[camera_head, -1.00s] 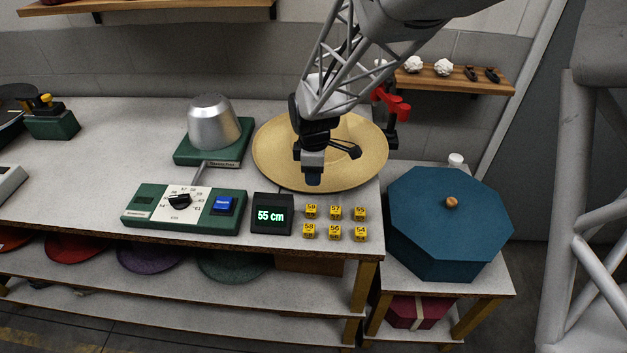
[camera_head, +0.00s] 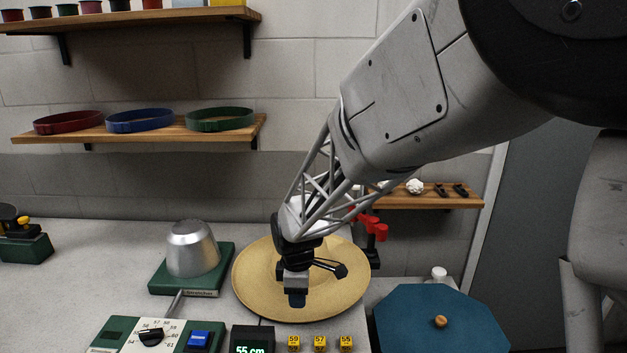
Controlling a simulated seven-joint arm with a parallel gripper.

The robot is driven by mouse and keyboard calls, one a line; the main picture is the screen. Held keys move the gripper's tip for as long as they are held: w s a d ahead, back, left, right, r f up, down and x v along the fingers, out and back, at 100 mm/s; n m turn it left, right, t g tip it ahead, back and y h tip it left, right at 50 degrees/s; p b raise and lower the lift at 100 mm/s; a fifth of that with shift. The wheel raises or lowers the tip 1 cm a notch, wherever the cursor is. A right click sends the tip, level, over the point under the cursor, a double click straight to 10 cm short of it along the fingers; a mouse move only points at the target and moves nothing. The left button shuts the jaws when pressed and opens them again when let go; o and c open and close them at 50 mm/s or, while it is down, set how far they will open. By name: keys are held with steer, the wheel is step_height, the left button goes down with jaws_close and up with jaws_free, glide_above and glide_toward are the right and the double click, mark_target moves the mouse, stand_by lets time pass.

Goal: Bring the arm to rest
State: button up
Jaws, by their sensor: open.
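My gripper (camera_head: 297,298) hangs at the end of my arm, pointing down, in front of a wide straw-coloured hat or disc (camera_head: 343,290) that lies on the workbench. From this angle I cannot tell how far above it the gripper is. The gripper appears open and I see nothing held in it. My arm reaches in from the upper right.
A metal hat form (camera_head: 192,249) stands on a green base to the left. A dial panel (camera_head: 150,337), a display (camera_head: 252,342) and several yellow blocks (camera_head: 319,343) line the front. A blue octagonal box (camera_head: 440,305) stands right. Shelves (camera_head: 150,131) hang behind.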

steer(key=s+d+r+m, duration=0.5)
steer(key=s+d+m, duration=0.1)
steer(key=s, duration=0.3)
steer(key=s+d+r+m+t, duration=0.1)
steer(key=s+d+r+m, duration=0.4)
steer(key=s+d, duration=0.4)
steer(key=s+d+r+m+t, duration=0.1)
steer(key=s+d+r+m, duration=0.4)
steer(key=s+d+m, duration=0.2)
steer(key=shift+s+d+r, duration=0.2)
steer(key=shift+s+d, duration=0.3)
steer(key=shift+s, duration=0.55)
